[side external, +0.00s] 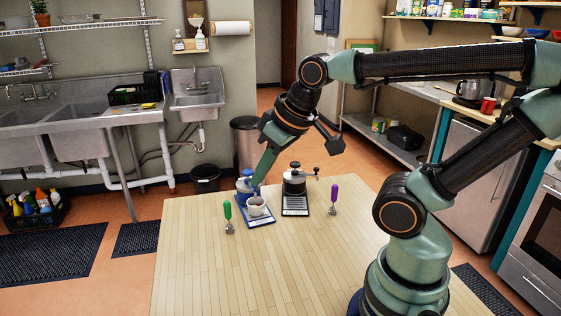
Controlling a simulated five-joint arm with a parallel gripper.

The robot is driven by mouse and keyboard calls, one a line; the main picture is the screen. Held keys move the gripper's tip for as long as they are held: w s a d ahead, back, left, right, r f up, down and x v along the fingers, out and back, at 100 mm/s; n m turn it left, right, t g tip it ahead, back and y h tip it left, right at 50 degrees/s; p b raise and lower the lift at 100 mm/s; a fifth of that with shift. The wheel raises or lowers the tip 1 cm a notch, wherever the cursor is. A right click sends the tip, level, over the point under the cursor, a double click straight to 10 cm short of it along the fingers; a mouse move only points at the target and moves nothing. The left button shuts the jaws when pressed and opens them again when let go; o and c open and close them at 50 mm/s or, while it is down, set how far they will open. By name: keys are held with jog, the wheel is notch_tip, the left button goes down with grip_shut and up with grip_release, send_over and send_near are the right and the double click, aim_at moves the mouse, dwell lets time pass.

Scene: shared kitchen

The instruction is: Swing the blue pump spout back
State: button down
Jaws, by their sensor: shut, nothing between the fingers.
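The blue pump (241,187) stands on the wooden table, left of centre, at the back of a dark blue base plate (262,223). A white cup (257,207) sits at the front of it on the same plate. My gripper (254,182) points down from above and its green tips are at the blue pump's right side, just above the cup. It is shut with nothing held. The tips cover part of the pump, so the spout's exact direction is hidden, and I cannot tell whether they touch it.
A black-and-silver device with a side crank (294,181) stands to the right on its own plate (296,210). A green-handled tool (228,210) is left of the pump and a purple-handled tool (334,195) is farther right. The table's front (230,275) is clear.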

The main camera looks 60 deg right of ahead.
jog(key=c, duration=0.9)
grip_release()
jog(key=shift+w, duration=0.1)
jog(key=shift+o, duration=0.8)
jog(key=w+d+r+n+g, duration=0.1)
jog(key=w+d+r, duration=0.1)
jog(key=w+d, duration=0.2)
jog(key=shift+w+g, duration=0.3)
jog(key=shift+w, duration=0.1)
jog(key=w+d+f+n+g, duration=0.25)
jog(key=w+d, duration=0.25)
jog(key=d, duration=0.3)
jog(key=w+d+f+n+g, duration=0.1)
jog(key=w+d+f+g, duration=0.1)
jog(key=w+d+f, duration=0.35)
jog(key=shift+t, duration=0.25)
jog(key=f, duration=0.3)
jog(key=d+f, duration=0.1)
jog(key=f, duration=0.2)
jog(key=d+f, duration=0.1)
jog(key=f, duration=0.3)
jog(key=shift+w, duration=0.15)
grip_shut()
jog(key=shift+r, duration=0.1)
